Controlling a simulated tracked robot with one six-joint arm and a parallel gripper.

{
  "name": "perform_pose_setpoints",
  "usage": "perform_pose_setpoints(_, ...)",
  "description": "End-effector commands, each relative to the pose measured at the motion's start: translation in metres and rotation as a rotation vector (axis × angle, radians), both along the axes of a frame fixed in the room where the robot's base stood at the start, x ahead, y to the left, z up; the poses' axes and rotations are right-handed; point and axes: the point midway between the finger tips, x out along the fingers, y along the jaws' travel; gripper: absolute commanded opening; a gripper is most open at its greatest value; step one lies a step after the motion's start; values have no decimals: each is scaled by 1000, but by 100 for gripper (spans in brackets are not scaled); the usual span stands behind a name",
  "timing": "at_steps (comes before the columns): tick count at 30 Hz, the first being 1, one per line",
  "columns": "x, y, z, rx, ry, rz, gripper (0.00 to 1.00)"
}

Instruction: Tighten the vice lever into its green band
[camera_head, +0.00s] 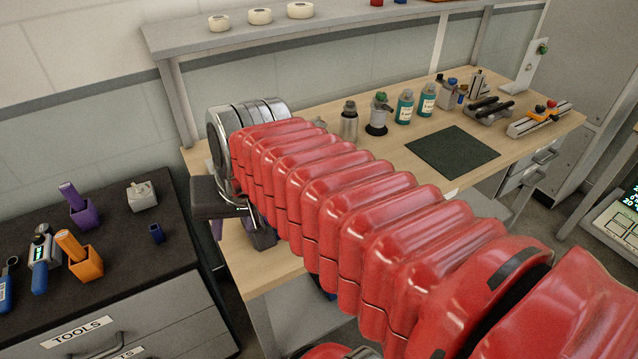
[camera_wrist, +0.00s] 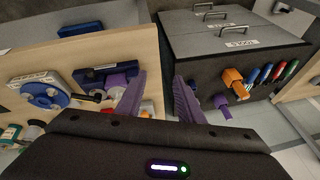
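My gripper (camera_wrist: 160,90) shows two ribbed purple fingers in the wrist view, apart with nothing between them. It points at the gap between the wooden bench and the dark tool cabinet. Left of the fingers, on the bench, a dark blue device (camera_wrist: 98,76) with a black knob-like part may be the vice; the left finger partly covers this area. I cannot make out the lever or a green band for certain. In the head view my red arm hides this end of the bench, and the gripper is mostly hidden at the arm's far left end.
The wooden workbench (camera_head: 335,101) carries several bottles, a dark mat (camera_head: 452,150) and metal fixtures (camera_head: 488,110). A blue round part on a grey base (camera_wrist: 40,94) lies left in the wrist view. The tool cabinet (camera_head: 120,275) holds orange (camera_head: 85,262) and purple (camera_head: 82,212) holders. A shelf (camera_head: 350,25) overhangs behind.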

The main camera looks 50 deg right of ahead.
Motion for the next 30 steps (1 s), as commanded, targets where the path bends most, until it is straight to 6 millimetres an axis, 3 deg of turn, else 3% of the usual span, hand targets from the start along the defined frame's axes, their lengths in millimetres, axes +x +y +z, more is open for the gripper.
perform_pose_setpoints(15, 27, -128, 10, 388, 70, -848, 34)
perform_pose_setpoints(23, 21, -205, 10, 595, 79, -1266, 34)
perform_pose_setpoints(30, 3, -270, 7, 773, 76, -1591, 34)
